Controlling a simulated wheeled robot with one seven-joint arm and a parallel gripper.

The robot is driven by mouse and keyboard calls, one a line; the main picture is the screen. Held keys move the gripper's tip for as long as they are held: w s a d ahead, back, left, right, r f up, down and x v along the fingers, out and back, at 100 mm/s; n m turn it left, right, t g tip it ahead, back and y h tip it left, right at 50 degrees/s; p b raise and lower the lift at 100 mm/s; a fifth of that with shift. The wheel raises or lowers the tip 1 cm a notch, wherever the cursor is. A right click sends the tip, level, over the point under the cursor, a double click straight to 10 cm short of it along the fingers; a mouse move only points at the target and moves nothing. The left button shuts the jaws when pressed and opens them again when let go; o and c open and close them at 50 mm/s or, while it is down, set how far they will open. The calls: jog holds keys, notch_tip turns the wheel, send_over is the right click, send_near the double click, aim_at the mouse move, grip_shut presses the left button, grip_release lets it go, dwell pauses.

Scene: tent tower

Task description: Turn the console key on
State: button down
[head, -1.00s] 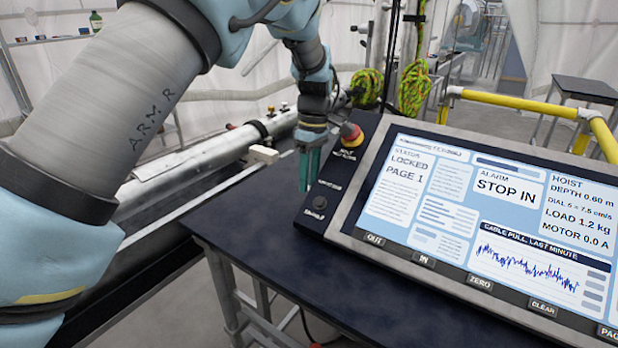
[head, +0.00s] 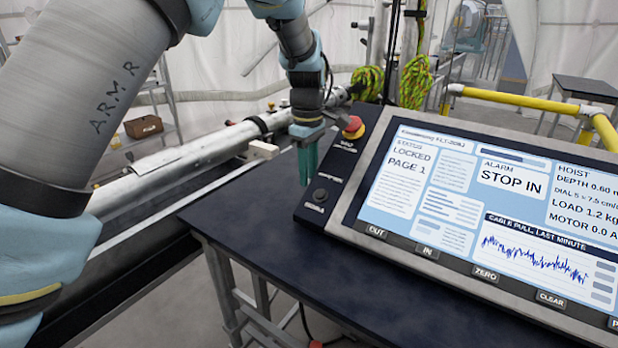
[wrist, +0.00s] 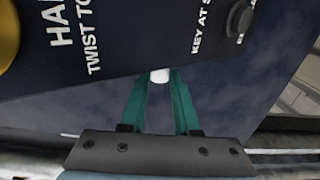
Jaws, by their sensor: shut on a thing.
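The console (head: 470,190) stands on the dark table, its screen lit with "LOCKED" and "STOP IN". Its dark left panel (head: 330,165) carries a red stop button on a yellow ring (head: 353,127) and a round black fitting (head: 320,195). My gripper (head: 308,180) points down at the panel's left edge, between those two in height. In the wrist view my teal fingers (wrist: 160,82) close on a small pale piece (wrist: 160,75), taken as the console key, beside the panel's edge. Most of it is hidden, so its turn cannot be told.
The dark table top (head: 255,225) is bare left of the console. A grey pipe (head: 190,155) runs behind it, with a small white block (head: 262,149) near the table's back edge. A yellow rail (head: 515,102) stands behind the console.

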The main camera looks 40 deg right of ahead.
jog(key=c, duration=0.6)
grip_release()
jog(key=shift+c, duration=0.2)
notch_tip(320, 180, up, 11)
jog(key=b, duration=0.2)
jog(key=shift+a+f, duration=0.1)
